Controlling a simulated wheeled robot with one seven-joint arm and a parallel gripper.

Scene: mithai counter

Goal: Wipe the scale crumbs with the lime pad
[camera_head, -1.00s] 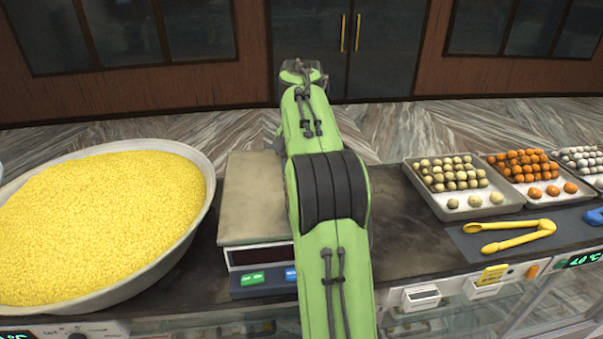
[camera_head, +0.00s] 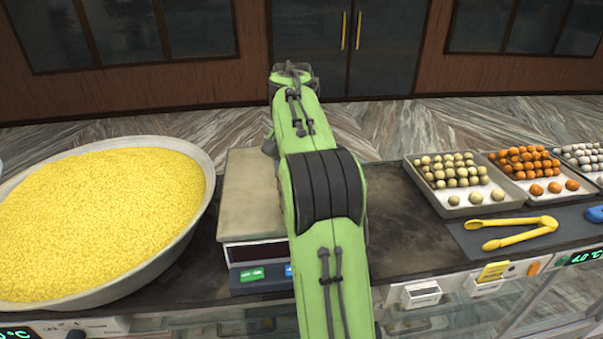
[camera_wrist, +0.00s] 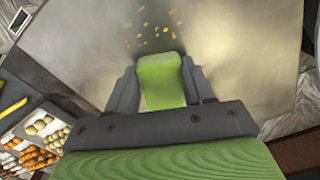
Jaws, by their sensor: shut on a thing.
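The scale (camera_head: 249,200) stands on the counter left of my arm, with a flat metal top and a display at its front. In the wrist view the scale's top plate (camera_wrist: 240,50) fills much of the picture. Orange-yellow crumbs (camera_wrist: 150,32) lie scattered on it, just beyond the pad. My gripper (camera_wrist: 162,82) is shut on the lime pad (camera_wrist: 161,78), a green block between its fingers, over the plate. I cannot tell whether the pad touches the plate. In the head view my arm hides the gripper, the pad and part of the scale.
A wide bowl of yellow grains (camera_head: 205,208) stands close left of the scale. Trays of round sweets (camera_head: 470,210) and yellow tongs (camera_head: 515,228) on a dark mat lie to the right. The counter (camera_head: 400,235) is bare between arm and trays.

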